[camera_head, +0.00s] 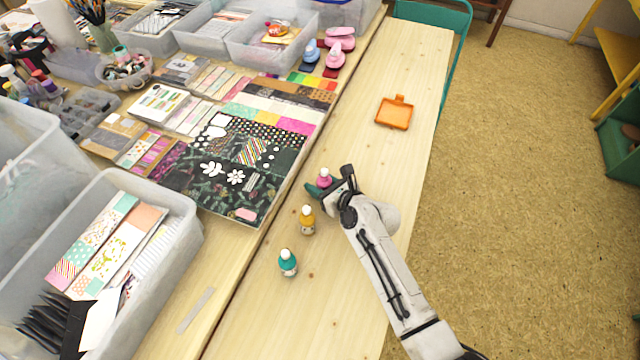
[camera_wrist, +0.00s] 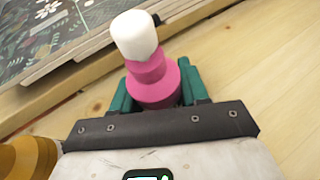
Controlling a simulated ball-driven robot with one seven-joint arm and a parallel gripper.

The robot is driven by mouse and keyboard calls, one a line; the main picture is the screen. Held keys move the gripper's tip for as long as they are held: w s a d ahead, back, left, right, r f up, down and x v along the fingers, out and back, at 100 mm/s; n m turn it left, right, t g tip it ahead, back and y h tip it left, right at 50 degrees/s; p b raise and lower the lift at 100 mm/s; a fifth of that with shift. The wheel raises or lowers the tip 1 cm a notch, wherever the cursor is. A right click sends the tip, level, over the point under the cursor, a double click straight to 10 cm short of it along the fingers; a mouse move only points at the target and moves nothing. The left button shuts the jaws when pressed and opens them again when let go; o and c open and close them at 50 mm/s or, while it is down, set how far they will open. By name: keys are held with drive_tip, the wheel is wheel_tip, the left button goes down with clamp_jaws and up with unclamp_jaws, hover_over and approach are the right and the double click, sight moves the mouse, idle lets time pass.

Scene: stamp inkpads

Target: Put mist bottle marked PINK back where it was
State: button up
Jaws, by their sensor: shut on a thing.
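The pink mist bottle (camera_head: 324,177) with a white cap is between the fingers of my gripper (camera_head: 330,186), beside the right edge of the dark patterned paper stack. In the wrist view the pink bottle (camera_wrist: 154,80) is upright between my two green fingers (camera_wrist: 152,92), which are shut on it. Its marking is not readable, and its lower part is hidden by my gripper. I cannot tell whether its base touches the table. A yellow bottle (camera_head: 307,220) and a teal bottle (camera_head: 288,262) stand in a row in front of it.
An orange tray (camera_head: 394,113) lies empty farther back on the wooden table (camera_head: 340,130). Patterned papers (camera_head: 250,150) cover the area to the left. A plastic bin (camera_head: 180,235) stands at front left. The table between my gripper and the orange tray is clear.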

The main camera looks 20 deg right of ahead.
drive_tip(key=o, duration=1.2)
drive_tip(key=shift+f, duration=0.1)
drive_tip(key=shift+c, duration=0.2)
drive_tip(key=shift+s, duration=0.1)
drive_tip(key=p+v, duration=0.1)
drive_tip(key=v, duration=1.1)
